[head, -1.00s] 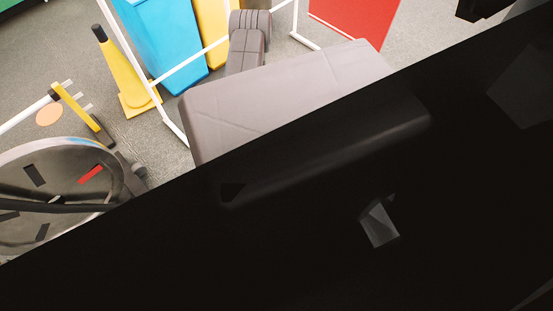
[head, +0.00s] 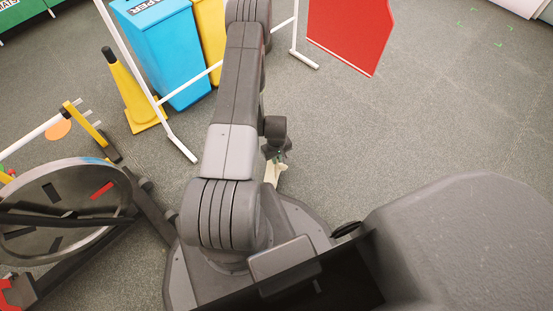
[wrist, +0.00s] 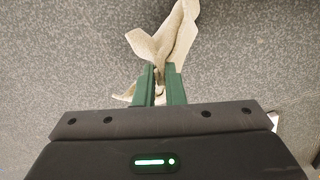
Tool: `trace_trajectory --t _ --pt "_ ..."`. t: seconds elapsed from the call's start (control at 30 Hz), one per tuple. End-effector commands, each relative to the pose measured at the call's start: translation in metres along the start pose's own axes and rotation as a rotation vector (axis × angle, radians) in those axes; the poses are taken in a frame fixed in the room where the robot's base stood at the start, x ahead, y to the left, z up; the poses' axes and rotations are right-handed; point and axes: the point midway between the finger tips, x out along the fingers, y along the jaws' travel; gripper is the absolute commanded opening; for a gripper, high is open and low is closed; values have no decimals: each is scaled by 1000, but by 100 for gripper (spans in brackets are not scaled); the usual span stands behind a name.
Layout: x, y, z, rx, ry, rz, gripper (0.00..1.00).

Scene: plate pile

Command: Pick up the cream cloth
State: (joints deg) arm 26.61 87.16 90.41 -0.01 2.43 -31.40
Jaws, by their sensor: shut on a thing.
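The cream cloth (wrist: 172,42) hangs crumpled between the green fingers of my gripper (wrist: 161,78) in the wrist view. The fingers are shut on it, and folds spread out past the fingertips with a small bit showing at the left finger. In the head view a small part of the cloth (head: 271,172) shows just below my gripper (head: 277,155), partly hidden by my arm and base. Grey carpet lies behind the cloth; I cannot tell whether its lower end touches the floor.
A blue bin (head: 165,50) and a yellow cone (head: 128,90) stand behind a white frame (head: 180,147). A red panel (head: 350,32) is at the top. A round grey wheel-like object (head: 65,210) is at left. Carpet (head: 430,110) at right is clear.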

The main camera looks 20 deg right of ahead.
Motion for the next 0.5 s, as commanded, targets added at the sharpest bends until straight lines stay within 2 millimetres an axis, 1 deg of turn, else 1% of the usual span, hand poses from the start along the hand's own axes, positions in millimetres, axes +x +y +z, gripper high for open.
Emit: trace_trajectory --t 0.1,0.17,0.27,0.3,0.4,0.5 --pt "0 0 0 0 0 0 0" --pt "-5 0 0 0 1 0 0" --pt "-28 0 0 0 1 1 0" --pt "-39 0 -1 0 2 1 0" --pt "-64 0 0 0 2 1 0" --pt "-82 0 0 0 1 1 0"
